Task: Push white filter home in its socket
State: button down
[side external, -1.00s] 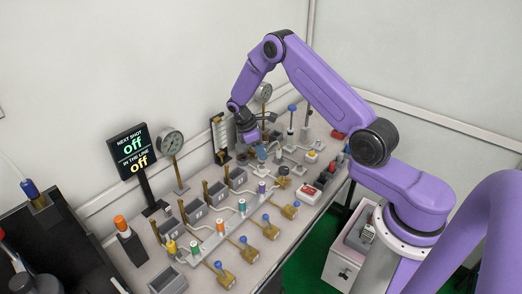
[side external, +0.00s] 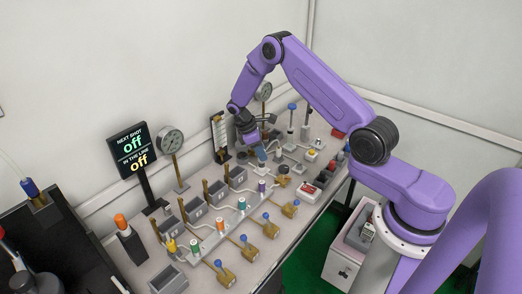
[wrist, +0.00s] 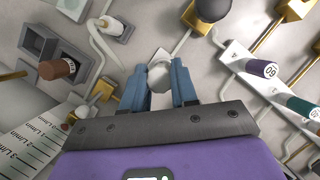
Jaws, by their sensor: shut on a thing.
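My gripper (wrist: 159,84) is shut on a white round piece, which looks like the white filter (wrist: 160,72), with one blue finger on each side of it. In the side external view my gripper (side external: 262,154) points down over the far part of the bench, its blue fingertips low among the fittings. The filter cannot be made out there. The socket is hidden beneath the filter and fingers, so I cannot tell how deep the filter sits.
A brown-capped piece (wrist: 58,69) stands left of the fingers and a dark round knob (wrist: 212,9) lies beyond them. A white manifold with coloured caps (wrist: 262,68) is at right. A white flow scale (side external: 220,135) stands close behind my gripper.

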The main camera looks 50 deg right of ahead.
jog(key=shift+f, duration=1.2)
jog(key=c, duration=0.8)
grip_release()
jog(key=v, duration=1.7)
jog(key=shift+a+r, duration=0.1)
jog(key=shift+r, duration=0.15)
